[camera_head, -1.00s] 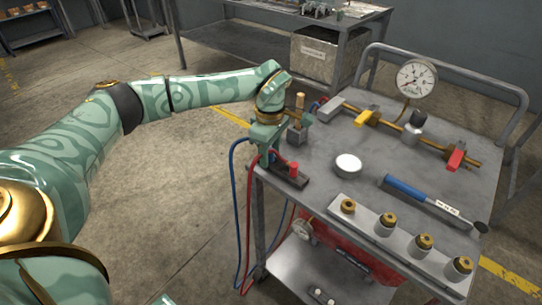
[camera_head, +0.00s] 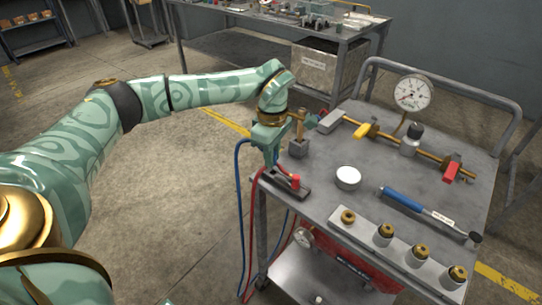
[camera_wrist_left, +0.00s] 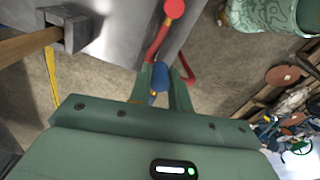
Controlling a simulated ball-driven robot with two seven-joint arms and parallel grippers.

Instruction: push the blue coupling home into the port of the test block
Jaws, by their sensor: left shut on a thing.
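My left gripper (camera_head: 268,138) is at the cart's near left corner, its fingers pointing down. In the left wrist view its two green fingers (camera_wrist_left: 161,88) are shut on the blue coupling (camera_wrist_left: 159,78), which shows as a small blue piece between them. In the head view the gripper hides the coupling, and a blue hose (camera_head: 238,185) hangs below it. A grey block (camera_head: 299,148) with a brass post stands just right of the gripper; it also shows in the left wrist view (camera_wrist_left: 76,30). I cannot make out a port in it. My right gripper is out of view.
The cart top (camera_head: 345,205) also holds a white disc (camera_head: 347,177), a gauge (camera_head: 411,93), a valved brass pipe, a blue-handled tool (camera_head: 403,199) and a strip of brass fittings.

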